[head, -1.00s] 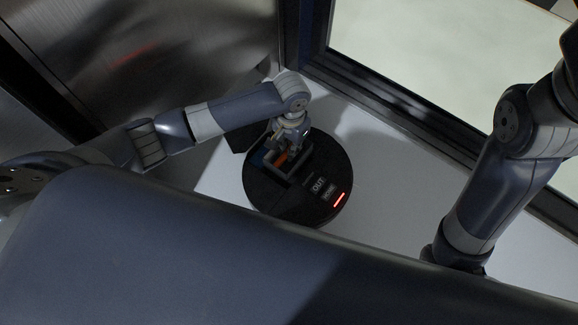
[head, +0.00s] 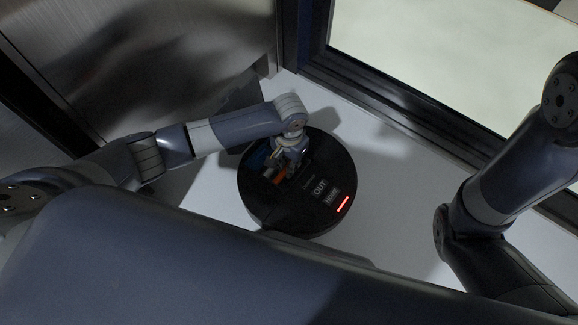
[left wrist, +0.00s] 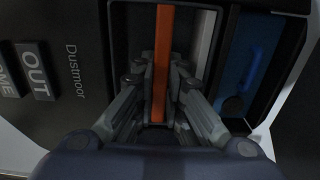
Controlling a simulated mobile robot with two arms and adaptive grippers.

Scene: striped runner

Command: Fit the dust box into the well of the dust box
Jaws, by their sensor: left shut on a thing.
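The round black robot vacuum (head: 290,212) lies on the pale floor, with OUT and HOME buttons and a lit red bar. My left gripper (head: 284,170) is over its upper left part. In the left wrist view the left gripper (left wrist: 160,88) has its fingers on both sides of the dust box's orange strip (left wrist: 163,45), shut on it. A blue part (left wrist: 255,62) and a pale strip lie right of it, inside a dark surround. The box sits at the well; my fingers hide much of it, so I cannot tell how deep. My right gripper is out of view.
A dark-framed glass pane (head: 425,115) stands behind and to the right of the vacuum. A brushed metal panel (head: 150,60) stands at the upper left. Pale floor (head: 385,215) is free right of the vacuum.

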